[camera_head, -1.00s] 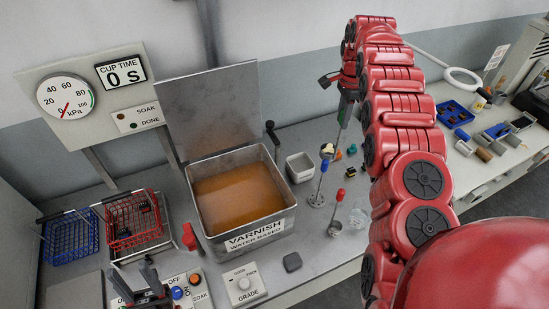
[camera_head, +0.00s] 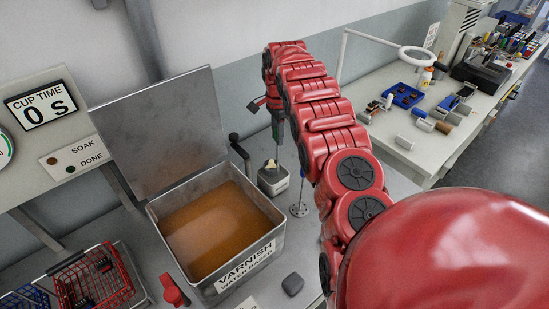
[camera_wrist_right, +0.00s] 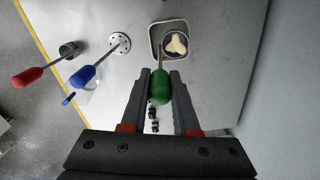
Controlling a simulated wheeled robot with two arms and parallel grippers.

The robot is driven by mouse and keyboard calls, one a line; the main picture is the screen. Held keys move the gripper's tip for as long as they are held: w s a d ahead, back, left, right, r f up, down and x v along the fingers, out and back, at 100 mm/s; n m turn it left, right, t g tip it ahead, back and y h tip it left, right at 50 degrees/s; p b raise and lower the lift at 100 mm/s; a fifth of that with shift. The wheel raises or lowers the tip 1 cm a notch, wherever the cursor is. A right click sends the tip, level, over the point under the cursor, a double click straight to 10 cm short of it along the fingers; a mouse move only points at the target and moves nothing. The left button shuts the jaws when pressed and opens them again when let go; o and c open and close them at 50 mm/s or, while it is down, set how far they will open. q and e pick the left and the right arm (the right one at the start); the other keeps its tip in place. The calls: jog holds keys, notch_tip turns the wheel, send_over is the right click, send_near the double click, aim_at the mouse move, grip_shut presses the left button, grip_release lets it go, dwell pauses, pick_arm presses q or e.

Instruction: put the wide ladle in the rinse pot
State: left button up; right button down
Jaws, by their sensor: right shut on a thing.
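My right gripper (camera_wrist_right: 158,80) is shut on the green handle (camera_wrist_right: 159,87) of a ladle. In the head view this gripper (camera_head: 274,112) is above the bench behind the varnish tank. The ladle's round bowl (camera_wrist_right: 176,43), with something cream-coloured in it, lies within the outline of a small grey square pot (camera_wrist_right: 156,30). The pot (camera_head: 273,186) also shows in the head view, with the cream patch at its top. I cannot tell whether the bowl is inside the pot or just above it. My left gripper is not in view.
A blue-handled skimmer (camera_wrist_right: 119,43) and a red-handled ladle (camera_wrist_right: 70,49) stand to the left of the pot in the wrist view. The open varnish tank (camera_head: 215,225) is left of the pot. A red wire basket (camera_head: 95,283) is at lower left.

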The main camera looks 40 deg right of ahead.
notch_tip(320, 180, down, 2)
jog(key=shift+s+d+f, duration=0.1)
jog(key=shift+s+f, duration=0.05)
jog(key=shift+f, duration=0.05)
notch_tip(320, 180, down, 4)
jog(key=shift+r+b, duration=0.15)
jog(key=shift+b, duration=0.15)
jog(key=c, duration=0.7)
grip_release()
jog(key=shift+f, duration=0.2)
jog(key=shift+o, duration=0.2)
